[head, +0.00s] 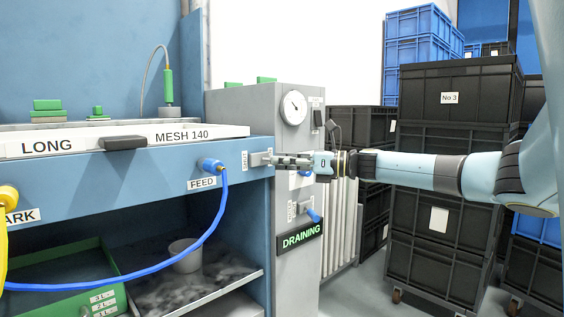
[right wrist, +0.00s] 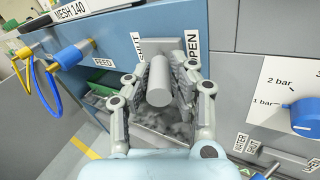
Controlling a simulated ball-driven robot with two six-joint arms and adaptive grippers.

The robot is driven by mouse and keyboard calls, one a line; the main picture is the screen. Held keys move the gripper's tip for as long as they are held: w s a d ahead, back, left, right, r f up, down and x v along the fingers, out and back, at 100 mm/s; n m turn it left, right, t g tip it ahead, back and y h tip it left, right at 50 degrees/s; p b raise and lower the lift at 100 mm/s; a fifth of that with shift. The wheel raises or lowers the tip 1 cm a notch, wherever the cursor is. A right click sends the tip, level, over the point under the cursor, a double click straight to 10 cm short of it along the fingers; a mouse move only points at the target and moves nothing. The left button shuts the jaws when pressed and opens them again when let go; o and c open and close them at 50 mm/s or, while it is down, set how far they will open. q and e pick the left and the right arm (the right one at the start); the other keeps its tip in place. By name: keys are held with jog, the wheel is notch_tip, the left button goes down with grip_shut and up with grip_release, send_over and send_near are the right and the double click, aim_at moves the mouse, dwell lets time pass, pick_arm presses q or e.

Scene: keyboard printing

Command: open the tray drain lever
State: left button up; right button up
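The tray drain lever (right wrist: 159,84) is a grey cylindrical handle on the right end of the blue bench front. In the right wrist view it stands between a SHUT label (right wrist: 138,46) on its left and an OPEN label (right wrist: 192,54) on its right. My right gripper (right wrist: 163,76) has a finger on each side of the lever, and the pads look closed against it. In the head view the right gripper (head: 277,160) reaches in from the right and hides most of the lever. A sign (head: 301,237) below reads DRAINING in green. My left gripper is not in view.
A blue hose (head: 213,225) hangs from the FEED port left of the lever. A grey cabinet (head: 252,103) with a gauge (head: 293,108) stands to the right. Stacked black crates (head: 448,145) stand behind my right arm. A white cup (head: 185,257) sits on the shelf below.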

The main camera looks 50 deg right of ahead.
jog(key=o, duration=0.4)
jog(key=shift+d+f, duration=0.1)
jog(key=shift+d, duration=0.05)
jog(key=v, duration=0.7)
jog(key=shift+s, duration=0.2)
dwell(0.3)
